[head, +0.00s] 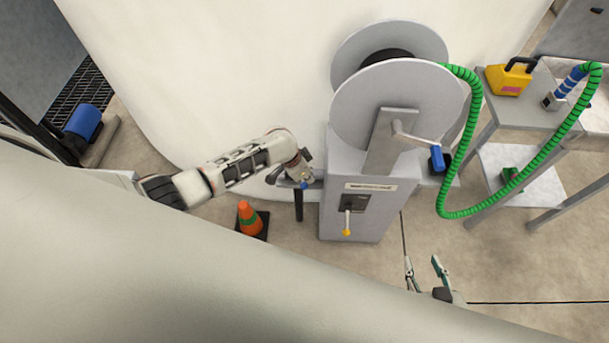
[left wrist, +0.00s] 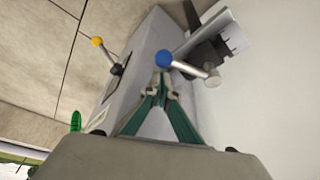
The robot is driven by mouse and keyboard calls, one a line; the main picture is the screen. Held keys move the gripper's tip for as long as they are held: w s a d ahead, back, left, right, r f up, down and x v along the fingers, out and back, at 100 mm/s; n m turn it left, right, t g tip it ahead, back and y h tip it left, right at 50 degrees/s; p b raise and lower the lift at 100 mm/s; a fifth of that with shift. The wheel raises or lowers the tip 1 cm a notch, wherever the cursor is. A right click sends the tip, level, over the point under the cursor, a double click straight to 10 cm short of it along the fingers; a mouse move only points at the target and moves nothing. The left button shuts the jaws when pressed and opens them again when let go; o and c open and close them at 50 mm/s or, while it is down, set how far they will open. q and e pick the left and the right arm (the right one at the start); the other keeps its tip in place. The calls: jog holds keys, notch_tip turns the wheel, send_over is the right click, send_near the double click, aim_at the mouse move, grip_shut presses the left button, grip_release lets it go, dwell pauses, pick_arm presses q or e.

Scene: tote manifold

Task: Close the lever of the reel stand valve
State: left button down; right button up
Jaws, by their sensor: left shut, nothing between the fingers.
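The grey reel stand (head: 352,215) stands in the middle of the head view. On its left side, a blue-knobbed lever (head: 304,185) sits by a pipe with a dark downward end (head: 298,208). In the left wrist view the blue knob (left wrist: 163,59) is on a grey arm leading right to a round hub (left wrist: 212,72). My left gripper (head: 302,179) is shut and empty; its green fingers (left wrist: 161,88) meet just below the knob in that view. Contact cannot be told. My right gripper (head: 425,268) is low in the head view, fingers apart, well away from the lever.
A second lever with a yellow knob (head: 347,232) hangs on the stand's front. The reel (head: 395,95) has a blue-handled crank (head: 437,158). A green hose (head: 475,140) loops toward the grey tables (head: 560,115). An orange cone (head: 250,217) stands left of the stand.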

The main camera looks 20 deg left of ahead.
aim_at(302, 184)
pick_arm(q)
jog(key=shift+w+d+f, duration=0.15)
jog(key=shift+f, duration=0.4)
pick_arm(e)
jog(key=shift+f, duration=0.35)
jog(key=shift+r, duration=0.1)
pick_arm(q)
jog(key=shift+s+a+m+g+h, duration=0.3)
jog(key=shift+s+a+m, duration=0.5)
jog(key=shift+m, duration=0.4)
jog(key=shift+s+a+p, duration=0.2)
jog(key=shift+a+p, duration=0.2)
jog(key=shift+a, duration=0.1)
pick_arm(e)
jog(key=shift+r, duration=0.6)
pick_arm(q)
jog(key=shift+r, duration=0.1)
